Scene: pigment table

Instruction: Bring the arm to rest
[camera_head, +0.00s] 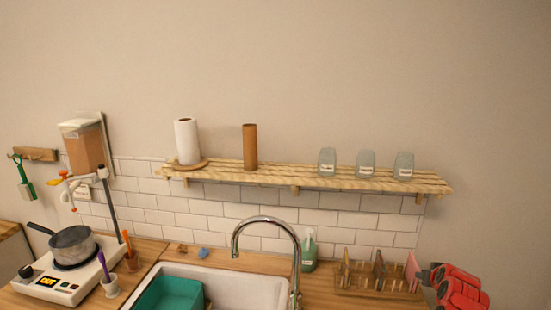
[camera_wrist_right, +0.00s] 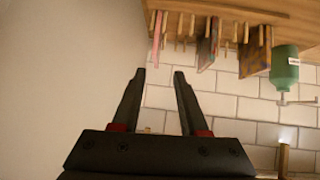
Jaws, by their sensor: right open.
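My right gripper (camera_wrist_right: 159,74) is open in the right wrist view, with its two black fingers apart and nothing between them. The tiled wall shows behind the fingers. In the head view my right arm, red and black, is at the lower right corner, next to the wooden rack (camera_head: 362,292) on the counter. My left gripper and left arm are not in view.
The rack also shows in the right wrist view (camera_wrist_right: 222,10), near a green bottle (camera_wrist_right: 285,68). A wall shelf (camera_head: 320,178) holds jars and rolls. A sink (camera_head: 254,290) with a tall faucet (camera_head: 265,219) is central. A pot (camera_head: 72,244) stands on a hotplate at left.

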